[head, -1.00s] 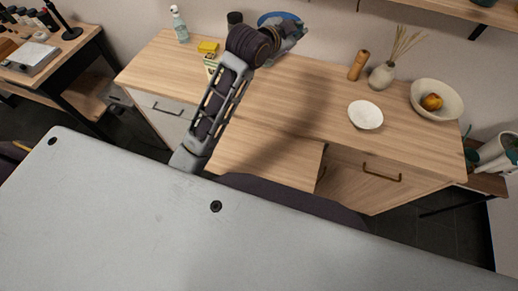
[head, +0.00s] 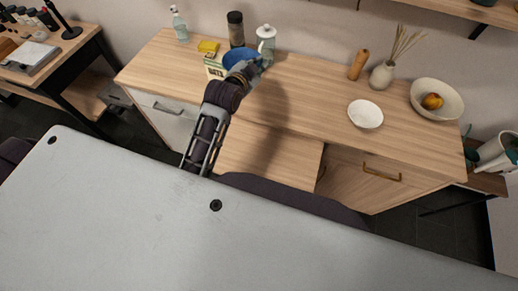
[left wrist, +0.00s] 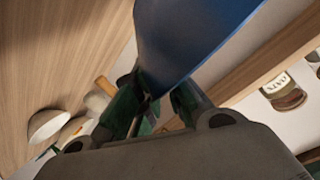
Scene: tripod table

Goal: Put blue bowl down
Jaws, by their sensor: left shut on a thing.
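The blue bowl (head: 238,57) shows in the head view over the back left part of the wooden counter, partly behind my left arm. My left gripper (head: 256,67) is shut on its rim. In the left wrist view the bowl (left wrist: 190,35) fills the top middle, tilted in that picture, with its side between the fingers of the gripper (left wrist: 156,98). I cannot tell whether its base touches the counter. My right gripper is not in view.
A white bowl (head: 365,114) and a fruit bowl (head: 437,98) stand to the right. The counter's middle (head: 310,95) is clear.

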